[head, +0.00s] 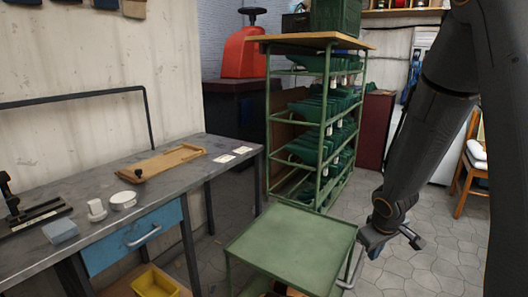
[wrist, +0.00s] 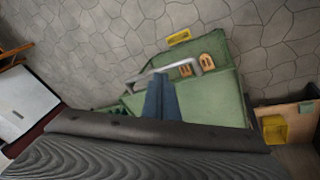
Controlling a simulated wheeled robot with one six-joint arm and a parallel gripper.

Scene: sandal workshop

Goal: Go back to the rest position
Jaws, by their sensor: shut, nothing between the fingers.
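My gripper (wrist: 158,84) shows in the wrist view as two dark blue-grey fingers lying together, with nothing between them. They point towards the green cart (wrist: 212,98) and its grey handle bar (wrist: 143,76), and overlap the handle in the picture. I cannot tell whether they touch it. In the head view my arm hangs down on the right, and its end (head: 388,240) is just right of the cart's green top (head: 290,245). The fingertips are hard to make out there.
A workbench (head: 70,195) with a wooden board (head: 160,162) stands left. A green rack (head: 327,120) with several dark green items stands behind the cart. A yellow bin (head: 155,283) is low by the bench. A wooden chair (head: 468,172) is far right. Tiled floor (head: 440,255) is clear on the right.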

